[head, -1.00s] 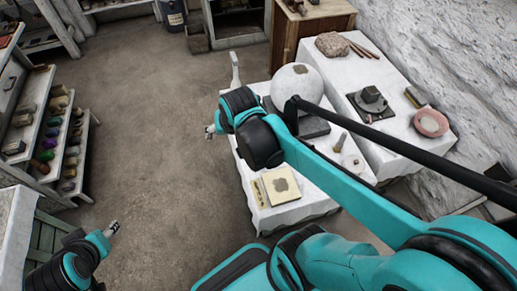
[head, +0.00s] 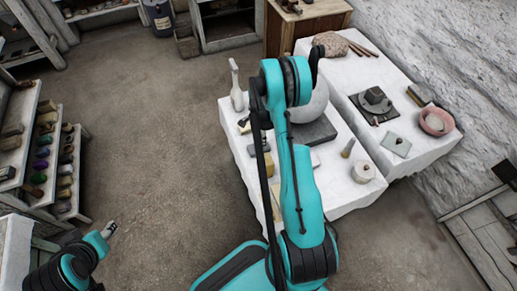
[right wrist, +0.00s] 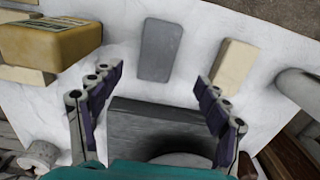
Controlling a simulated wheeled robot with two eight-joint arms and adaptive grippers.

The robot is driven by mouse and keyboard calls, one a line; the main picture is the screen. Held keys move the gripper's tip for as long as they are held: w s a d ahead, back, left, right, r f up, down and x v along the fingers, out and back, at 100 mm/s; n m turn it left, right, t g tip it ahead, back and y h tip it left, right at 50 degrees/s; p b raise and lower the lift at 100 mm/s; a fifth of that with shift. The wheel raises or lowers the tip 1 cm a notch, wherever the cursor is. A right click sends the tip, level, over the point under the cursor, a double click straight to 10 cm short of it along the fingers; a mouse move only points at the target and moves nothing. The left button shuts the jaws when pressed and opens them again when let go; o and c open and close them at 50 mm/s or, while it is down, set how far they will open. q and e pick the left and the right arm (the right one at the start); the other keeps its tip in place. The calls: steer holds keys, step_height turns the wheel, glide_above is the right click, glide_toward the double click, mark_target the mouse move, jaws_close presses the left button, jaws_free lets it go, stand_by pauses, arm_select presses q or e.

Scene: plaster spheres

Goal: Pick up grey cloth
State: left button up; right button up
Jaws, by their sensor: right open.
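A grey, flat, rounded rectangle (right wrist: 160,50) lies on the white-covered table, in the upper middle of the right wrist view. It may be the grey cloth, though its surface looks firm. My right gripper (right wrist: 160,88) is open and empty, its fingers spread on either side, with the grey piece beyond the tips. In the head view my right arm hides this spot. A flat grey-green square (head: 397,145) lies on the right-hand table and could also be cloth. My left gripper (head: 110,229) is at the lower left, away from the tables; its jaws are too small to read.
A dark grey slab (head: 322,132) bears a pale plaster sphere (head: 312,103); the slab fills the lower wrist view (right wrist: 150,125). A yellowish block (right wrist: 50,42) and a cream block (right wrist: 235,67) flank the grey piece. A pink bowl (head: 436,122) stands right.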

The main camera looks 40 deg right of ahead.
mark_target(259, 147)
step_height(259, 147, down, 2)
steer(key=shift+f+b, duration=0.15)
steer(key=shift+b, duration=0.3)
steer(key=f+b, duration=0.1)
steer(key=f, duration=0.1)
steer(key=f+b, duration=0.1)
steer(key=f, duration=0.1)
steer(key=shift+s+a+f+b, duration=0.1)
steer(key=shift+a+f+b, duration=0.1)
steer(key=shift+b, duration=0.1)
steer(key=shift+f, duration=0.4)
steer(key=shift+r, duration=0.1)
steer(key=shift+c, duration=0.9)
steer(key=c, duration=1.1)
